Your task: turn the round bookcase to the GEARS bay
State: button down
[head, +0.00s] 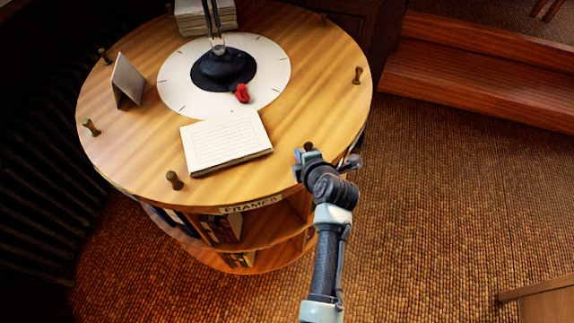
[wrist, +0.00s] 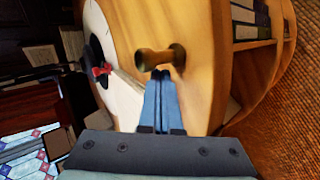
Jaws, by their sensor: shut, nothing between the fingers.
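The round bookcase (head: 325,60) has a wooden top with several short brass pegs around its edge. A label reading FRAMES (head: 250,205) is on the rim facing me, above shelves with books. No GEARS label shows. My gripper (head: 305,160) is at the near right edge of the top, beside a peg (head: 308,147). In the wrist view the blue fingers (wrist: 161,84) are shut and empty, their tips just below the same peg (wrist: 160,58). I cannot tell whether they touch it.
Wooden steps (head: 480,85) are at the back right.

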jog(key=shift+s+a+r, duration=0.1)
jog(key=shift+a+r, duration=0.05)
jog(key=shift+a, duration=0.05)
jog(key=shift+w+d+f+b, duration=0.2)
jog(key=shift+f+b, duration=0.05)
jog(key=shift+b, duration=0.1)
jog(key=shift+w+d+f+b, duration=0.1)
jog(key=shift+w+d+b, duration=0.4)
jog(key=shift+d+b, duration=0.55)
jog(key=shift+w+d+n+b, duration=0.3)
jog(key=shift+w+d+b, duration=0.1)
jog(key=shift+b, duration=0.5)
jog(key=shift+a+r+p, duration=0.1)
jog(key=shift+r+p, duration=0.15)
jog(key=shift+p, duration=0.05)
jog(key=shift+s, duration=0.1)
jog(key=shift+s+a+r+p, duration=0.4)
jog(key=shift+a+r+p, duration=0.05)
jog(key=shift+r+p, duration=2.5)
jog(key=shift+r, duration=1.6)
